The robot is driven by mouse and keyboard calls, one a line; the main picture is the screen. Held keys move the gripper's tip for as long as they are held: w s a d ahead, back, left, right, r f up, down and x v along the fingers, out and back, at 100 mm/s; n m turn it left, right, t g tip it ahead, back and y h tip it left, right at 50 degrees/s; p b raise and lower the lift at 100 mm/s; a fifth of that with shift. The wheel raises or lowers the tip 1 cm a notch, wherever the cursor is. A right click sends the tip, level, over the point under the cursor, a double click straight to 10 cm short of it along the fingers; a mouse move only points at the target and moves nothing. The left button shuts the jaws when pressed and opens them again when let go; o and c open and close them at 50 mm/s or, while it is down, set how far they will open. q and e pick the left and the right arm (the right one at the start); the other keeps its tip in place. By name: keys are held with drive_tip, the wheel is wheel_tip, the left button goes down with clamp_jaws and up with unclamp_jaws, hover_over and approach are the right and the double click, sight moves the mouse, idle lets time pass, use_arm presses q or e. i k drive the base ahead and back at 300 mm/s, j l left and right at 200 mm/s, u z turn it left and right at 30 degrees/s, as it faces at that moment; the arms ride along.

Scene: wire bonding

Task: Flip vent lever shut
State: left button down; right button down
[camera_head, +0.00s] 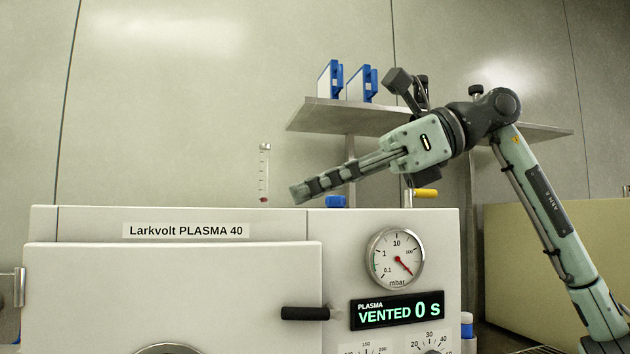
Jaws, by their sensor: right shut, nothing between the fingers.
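The white plasma machine (75,300) labelled Larkvolt PLASMA 40 fills the lower left. A yellow-handled lever (426,194) stands on a short metal stem at the back of its top; it looks like the vent lever. The handle points to the right, roughly level. My right gripper (302,193) is shut and empty. Its fingers point left and slightly down, above the machine's top and left of the lever. The gripper body is just above the lever, and I cannot tell the gap in depth. My left gripper is out of view.
A display (397,310) reads VENTED 0 s below a round mbar gauge (395,258). A black handle (305,313) sits at the door's right edge. A glass tube (264,173) and a blue part (336,201) stand near the fingertips. Behind is a shelf (335,116) with blue-white binders.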

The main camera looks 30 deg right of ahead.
sight(419, 193)
drive_tip(key=k+l, duration=0.15)
drive_tip(key=k, duration=0.6)
drive_tip(key=k+l, duration=0.1)
drive_tip(key=k, duration=0.65)
